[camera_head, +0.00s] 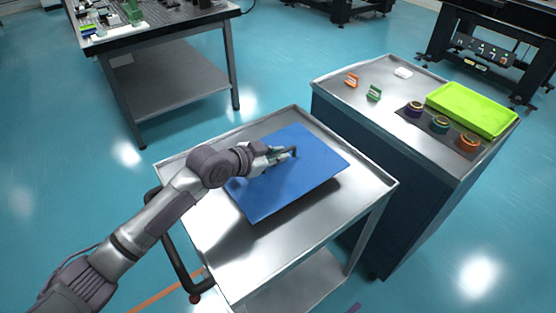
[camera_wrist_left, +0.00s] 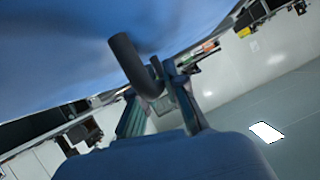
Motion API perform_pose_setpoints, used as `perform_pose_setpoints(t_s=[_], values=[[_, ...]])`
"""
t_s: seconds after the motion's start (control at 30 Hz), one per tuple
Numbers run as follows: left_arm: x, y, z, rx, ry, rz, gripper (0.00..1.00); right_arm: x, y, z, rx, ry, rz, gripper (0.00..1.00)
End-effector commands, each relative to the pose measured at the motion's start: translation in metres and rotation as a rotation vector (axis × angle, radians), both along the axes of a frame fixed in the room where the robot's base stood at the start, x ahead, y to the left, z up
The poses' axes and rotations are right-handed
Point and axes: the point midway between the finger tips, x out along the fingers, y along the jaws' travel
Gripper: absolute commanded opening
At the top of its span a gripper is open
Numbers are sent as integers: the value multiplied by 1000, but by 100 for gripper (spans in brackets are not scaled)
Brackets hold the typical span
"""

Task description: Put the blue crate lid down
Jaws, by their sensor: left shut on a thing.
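The blue crate lid (camera_head: 310,165) is a flat blue panel over the steel cart top (camera_head: 285,225). A dark shadow lies along its lower right edge, so it seems raised a little, but I cannot tell if any edge touches. My left gripper (camera_head: 284,155) is at the middle of the lid, shut on its dark handle. In the left wrist view the lid (camera_wrist_left: 60,50) fills the upper left, and the dark curved handle (camera_wrist_left: 130,62) runs to the gripper's fingers (camera_wrist_left: 160,100). The fingertips are partly hidden by the handle. My right gripper is not in view.
The cart has a raised rim and a dark push handle (camera_head: 178,262). A cabinet (camera_head: 385,120) stands close on the right, with a green tray (camera_head: 472,108), several ringed jars, orange (camera_head: 351,80) and green (camera_head: 374,93) clips. A steel table (camera_head: 165,30) stands behind left.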

Motion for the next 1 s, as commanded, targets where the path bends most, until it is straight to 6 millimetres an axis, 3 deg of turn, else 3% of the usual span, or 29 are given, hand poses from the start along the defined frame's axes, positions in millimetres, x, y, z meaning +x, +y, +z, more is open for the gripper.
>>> perform_pose_setpoints(t_s=[0.13, 0.5, 0.53, 0.67, 1.0], values=[[-1, 0, -21, 0, 1, 1, 0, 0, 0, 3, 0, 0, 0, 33], [0, -1, -27, 0, -2, 0, 0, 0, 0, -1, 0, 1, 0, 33], [0, 0, -26, 0, 0, 0, 16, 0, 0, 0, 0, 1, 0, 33], [0, 0, -25, 1, 1, 0, 37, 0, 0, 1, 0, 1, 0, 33], [0, 0, -21, 1, -1, 0, 37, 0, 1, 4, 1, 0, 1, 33]])
